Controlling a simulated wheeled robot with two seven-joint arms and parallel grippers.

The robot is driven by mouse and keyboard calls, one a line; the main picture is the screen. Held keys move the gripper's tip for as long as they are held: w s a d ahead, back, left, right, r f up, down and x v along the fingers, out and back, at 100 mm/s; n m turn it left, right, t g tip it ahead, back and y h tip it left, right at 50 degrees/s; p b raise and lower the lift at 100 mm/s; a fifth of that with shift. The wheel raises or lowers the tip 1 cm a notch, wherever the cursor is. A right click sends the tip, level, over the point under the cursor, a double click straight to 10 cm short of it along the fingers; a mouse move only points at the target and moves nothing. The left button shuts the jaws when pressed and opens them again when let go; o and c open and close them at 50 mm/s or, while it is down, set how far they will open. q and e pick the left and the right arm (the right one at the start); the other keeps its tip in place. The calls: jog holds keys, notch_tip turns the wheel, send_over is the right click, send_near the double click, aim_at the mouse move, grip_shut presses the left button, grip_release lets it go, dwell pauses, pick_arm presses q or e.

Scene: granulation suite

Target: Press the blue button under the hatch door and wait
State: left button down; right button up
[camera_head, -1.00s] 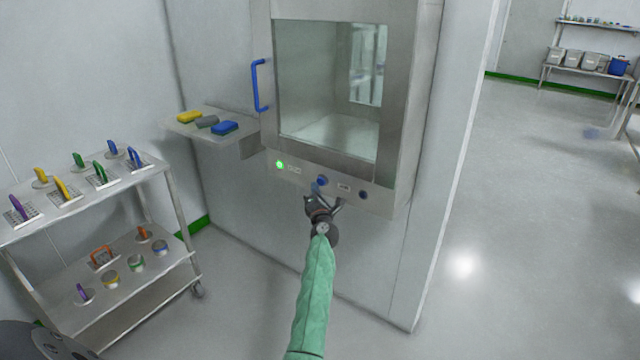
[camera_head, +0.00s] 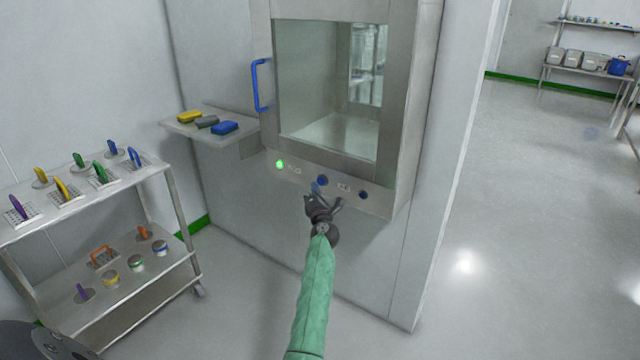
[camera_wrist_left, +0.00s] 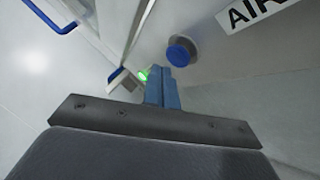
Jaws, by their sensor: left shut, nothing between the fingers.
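The hatch door (camera_head: 328,92) is a glass pane in a steel frame and looks closed, with a blue handle (camera_head: 260,85) on its left. On the panel under it is a round blue button (camera_head: 322,180), which also shows in the wrist view (camera_wrist_left: 181,52) beside a label reading "AIR". My left gripper (camera_head: 316,188) is just below and left of this button. Its blue fingers (camera_wrist_left: 162,88) are shut and empty. In the wrist view the fingertips appear close to the button but apart from it. My right gripper is out of view.
A green light (camera_head: 280,164) glows on the panel's left, and a darker blue button (camera_head: 363,195) sits on its right. A side shelf (camera_head: 180,127) holds coloured blocks. A steel cart (camera_head: 75,218) with scoops stands at left. Open floor (camera_head: 530,220) lies at right.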

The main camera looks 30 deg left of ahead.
pick_arm(q)
jog(key=shift+w, duration=0.4)
dwell(0.3)
jog(key=shift+w+d, duration=0.1)
jog(key=shift+w, duration=0.4)
dwell(0.5)
jog(key=shift+s, duration=0.2)
jog(key=shift+s+p, duration=0.4)
jog(key=shift+s, duration=0.35)
jog(key=shift+s, duration=0.1)
